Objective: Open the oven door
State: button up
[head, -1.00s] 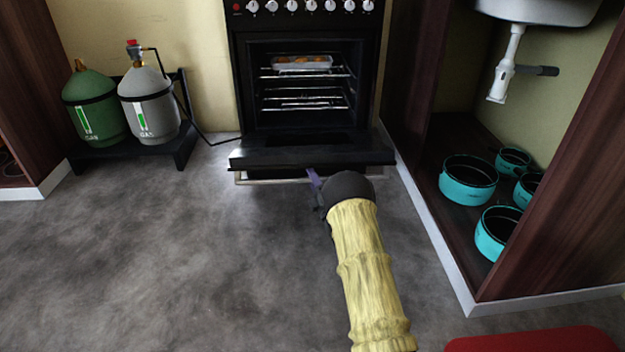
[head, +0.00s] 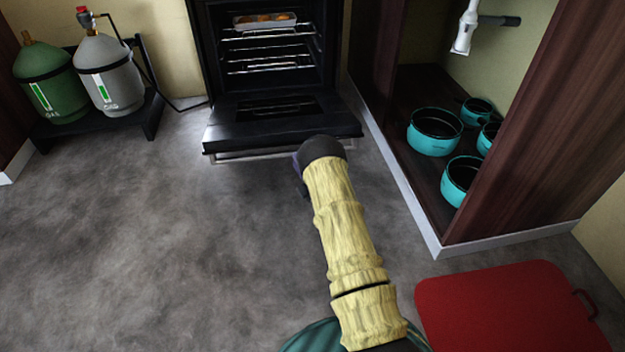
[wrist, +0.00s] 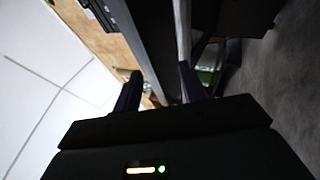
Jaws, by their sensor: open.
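The black oven (head: 262,65) stands at the back in the head view, and its cavity is exposed. Its door (head: 285,128) is swung down and lies about flat, low over the floor. The silver handle (head: 245,156) runs along the door's front edge. My gripper (head: 299,180) is at the handle's right part, in front of the door, with its fingers largely hidden by my wrist. In the wrist view my gripper (wrist: 160,88) has its two dark fingers apart with nothing gripped. The handle (wrist: 182,30) shows close by the right finger; contact is unclear.
A tray of food (head: 265,20) sits on an oven rack. Gas bottles (head: 105,75) stand on a black stand at left. Teal pots (head: 434,132) fill the open cabinet at right. A red panel (head: 505,310) is at lower right. Floor at left is clear.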

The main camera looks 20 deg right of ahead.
jog(key=p+v, duration=0.2)
jog(key=v, duration=0.6)
